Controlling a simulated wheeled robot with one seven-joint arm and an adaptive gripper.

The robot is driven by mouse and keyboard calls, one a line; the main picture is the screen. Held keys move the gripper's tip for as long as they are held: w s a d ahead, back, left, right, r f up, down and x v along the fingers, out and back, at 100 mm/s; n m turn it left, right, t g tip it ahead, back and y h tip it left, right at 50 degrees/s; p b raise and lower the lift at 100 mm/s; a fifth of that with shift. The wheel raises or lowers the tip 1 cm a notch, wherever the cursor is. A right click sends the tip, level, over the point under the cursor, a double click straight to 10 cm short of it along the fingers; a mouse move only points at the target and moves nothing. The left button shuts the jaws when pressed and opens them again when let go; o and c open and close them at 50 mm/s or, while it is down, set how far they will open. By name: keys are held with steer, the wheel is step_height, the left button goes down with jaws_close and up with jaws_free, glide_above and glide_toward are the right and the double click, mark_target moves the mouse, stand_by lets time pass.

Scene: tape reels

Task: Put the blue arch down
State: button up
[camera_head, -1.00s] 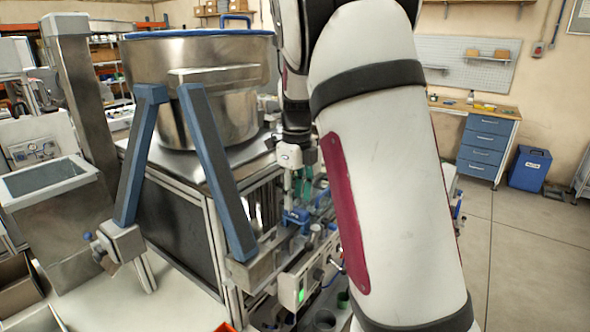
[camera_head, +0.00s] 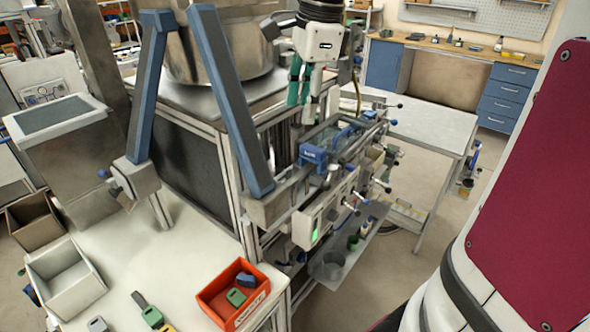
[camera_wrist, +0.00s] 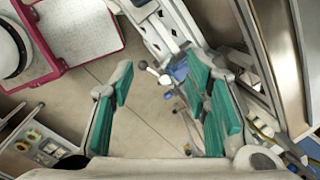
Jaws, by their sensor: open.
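A blue part (camera_wrist: 180,70) shows beyond the fingertips in the wrist view. I cannot tell for certain which blue piece is the arch. Another dark blue piece (camera_head: 245,280) lies in the red bin, next to a green one.
The red bin (camera_head: 214,306) stands on the white table (camera_head: 170,262) at the front. An empty light bin (camera_head: 88,290) and several loose pieces are also there. Blue posts (camera_head: 230,100) rise left of my gripper. A white side table (camera_head: 440,130) at right is mostly clear.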

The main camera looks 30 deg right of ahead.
steer(key=s+a+f+n+t, duration=0.1)
steer(key=s+a+n, duration=0.4)
steer(key=n, duration=0.5)
steer(key=s+a+f+n+t, duration=0.2)
steer(key=s+a+n, duration=0.4)
steer(key=s+n, duration=0.3)
steer(key=shift+s+f+n+t+h, duration=0.3)
steer(key=shift+s+f+n, duration=0.15)
steer(key=shift+n, duration=0.75)
steer(key=shift+d, duration=0.1)
